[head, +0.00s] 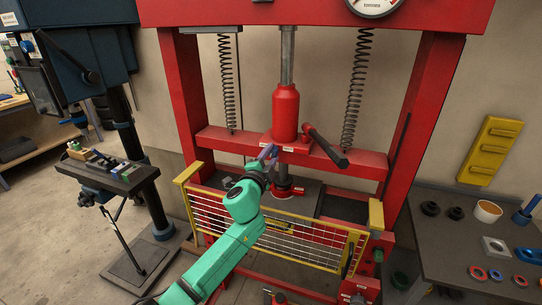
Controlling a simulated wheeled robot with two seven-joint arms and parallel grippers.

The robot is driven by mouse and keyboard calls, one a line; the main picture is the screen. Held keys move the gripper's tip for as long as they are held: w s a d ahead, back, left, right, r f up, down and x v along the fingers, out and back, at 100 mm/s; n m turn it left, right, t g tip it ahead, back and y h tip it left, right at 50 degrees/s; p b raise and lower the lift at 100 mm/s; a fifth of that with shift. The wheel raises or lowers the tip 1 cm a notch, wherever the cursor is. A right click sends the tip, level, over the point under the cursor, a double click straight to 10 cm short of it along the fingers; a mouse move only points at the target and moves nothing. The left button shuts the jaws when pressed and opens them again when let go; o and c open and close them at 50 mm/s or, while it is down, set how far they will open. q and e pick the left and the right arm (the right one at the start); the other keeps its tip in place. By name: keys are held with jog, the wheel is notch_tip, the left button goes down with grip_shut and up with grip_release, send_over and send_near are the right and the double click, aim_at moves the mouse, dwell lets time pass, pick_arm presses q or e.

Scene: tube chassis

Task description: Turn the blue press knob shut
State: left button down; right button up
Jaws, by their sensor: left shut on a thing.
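The red hydraulic press (285,112) stands in the middle of the head view, with a red jack cylinder above its crossbeam. The small blue press knob (275,151) sits low at the front of the cylinder, by the crossbeam, and is partly hidden by my gripper. My left gripper (269,155), on the green arm, reaches up over the mesh guard and is shut on the blue knob. The knob's exact turn angle is too small to tell. My right gripper does not show.
A yellow-framed mesh guard (320,244) stands in front of the press, below my arm. A dark lever handle (326,147) sticks out right of the cylinder. A drill press (110,172) stands left. A bench (440,238) with rings and cups is at right.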

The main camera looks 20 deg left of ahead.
pick_arm(q)
jog(key=m, duration=0.6)
jog(key=shift+f, duration=0.15)
jog(key=shift+m, duration=0.3)
jog(key=shift+c, duration=2.2)
grip_release()
jog(key=shift+s, duration=0.1)
jog(key=s+a+b, duration=0.1)
jog(key=s, duration=1.3)
jog(key=shift+s+f+b, duration=0.15)
jog(key=shift+b, duration=0.2)
